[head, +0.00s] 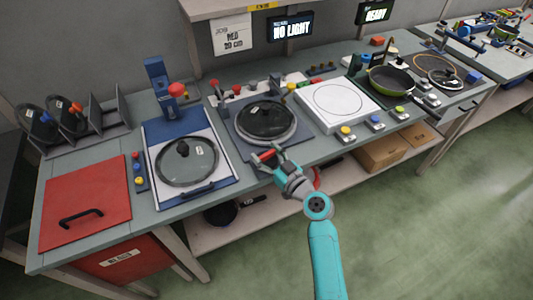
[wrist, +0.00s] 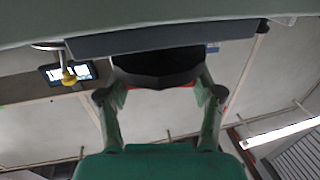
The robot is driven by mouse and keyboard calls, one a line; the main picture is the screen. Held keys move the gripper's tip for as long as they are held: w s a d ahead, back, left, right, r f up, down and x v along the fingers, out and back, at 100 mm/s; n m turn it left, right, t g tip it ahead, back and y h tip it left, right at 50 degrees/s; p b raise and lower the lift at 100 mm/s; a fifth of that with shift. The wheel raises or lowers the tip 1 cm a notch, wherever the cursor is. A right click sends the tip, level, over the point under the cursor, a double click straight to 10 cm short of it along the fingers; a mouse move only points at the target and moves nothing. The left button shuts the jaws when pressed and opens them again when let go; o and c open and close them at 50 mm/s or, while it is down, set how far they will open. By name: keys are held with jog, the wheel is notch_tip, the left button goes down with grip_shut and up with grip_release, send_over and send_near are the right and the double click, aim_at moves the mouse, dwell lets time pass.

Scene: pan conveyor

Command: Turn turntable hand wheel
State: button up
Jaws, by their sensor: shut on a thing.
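The turntable (head: 238,135) is a dark blue-grey plate at the middle of the bench in the head view. A glass-lidded pan (head: 265,122) sits on it. In the wrist view my gripper (wrist: 155,88) is shut on a dark rounded part (wrist: 155,68), which appears to be the hand wheel. The fingers hide most of the hand wheel in the head view, so its turn angle cannot be told.
A second lidded pan (head: 187,162) on a blue-edged white plate is to the left. A white plate with a ring mark (head: 318,112) is to the right, with small buttons (head: 346,131) in front. A sign reads "NO LIGHT" (head: 291,28). The floor in front is clear.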

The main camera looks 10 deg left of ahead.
jog(key=o, duration=1.2)
jog(key=shift+c, duration=0.2)
jog(key=shift+s+d, duration=0.1)
jog(key=v, duration=1.1)
jog(key=shift+s+d, duration=0.25)
jog(key=shift+d, duration=0.05)
